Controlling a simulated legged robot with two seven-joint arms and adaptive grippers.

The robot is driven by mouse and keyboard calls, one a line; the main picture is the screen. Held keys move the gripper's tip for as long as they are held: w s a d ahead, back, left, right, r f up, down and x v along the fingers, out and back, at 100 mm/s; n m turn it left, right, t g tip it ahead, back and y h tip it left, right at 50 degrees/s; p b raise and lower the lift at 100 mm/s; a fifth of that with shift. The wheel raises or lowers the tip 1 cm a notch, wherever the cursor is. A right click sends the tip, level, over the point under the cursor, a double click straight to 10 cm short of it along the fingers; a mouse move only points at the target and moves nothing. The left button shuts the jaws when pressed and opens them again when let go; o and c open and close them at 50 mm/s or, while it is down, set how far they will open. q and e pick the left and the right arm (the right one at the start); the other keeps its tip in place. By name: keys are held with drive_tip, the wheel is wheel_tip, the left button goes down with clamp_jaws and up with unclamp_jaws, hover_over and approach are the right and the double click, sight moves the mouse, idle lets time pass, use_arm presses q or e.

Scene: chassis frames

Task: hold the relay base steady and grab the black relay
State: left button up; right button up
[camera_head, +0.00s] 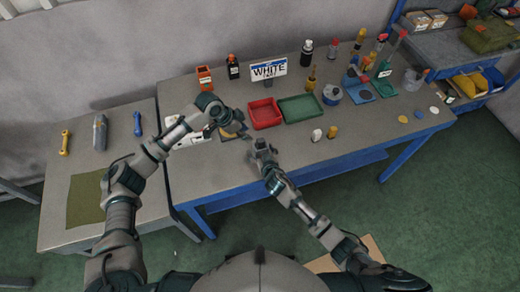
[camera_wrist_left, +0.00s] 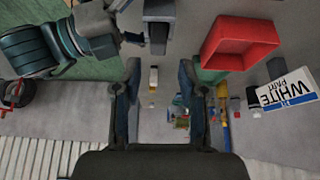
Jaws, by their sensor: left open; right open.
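My left gripper (camera_head: 236,129) is open over the table, left of the red tray. Its two open fingers (camera_wrist_left: 160,70) frame the wrist view, with nothing visible held between them. My right gripper (camera_head: 262,147) is open and empty, just below the red tray and to the right of my left gripper; part of it shows at the top of the wrist view (camera_wrist_left: 158,28). A pale flat piece (camera_head: 188,138) with dark marks lies partly behind my left arm. I cannot tell whether it is the relay base. I cannot make out the black relay.
The red tray (camera_head: 252,115) and green tray (camera_head: 283,109) sit side by side before the WHITE sign (camera_head: 268,71). Several bottles and tools crowd the table's right back. A white piece (camera_head: 317,135) and a yellow-topped piece (camera_head: 332,132) stand nearer the front. The right front is mostly clear.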

use_arm(q)
drive_tip(key=shift+d, duration=0.15)
use_arm(e)
drive_tip(key=shift+w+f, duration=0.15)
drive_tip(key=shift+w, duration=0.25)
drive_tip(key=c, duration=1.3)
use_arm(q)
drive_tip(key=shift+o, duration=0.2)
use_arm(e)
drive_tip(key=shift+c, duration=0.2)
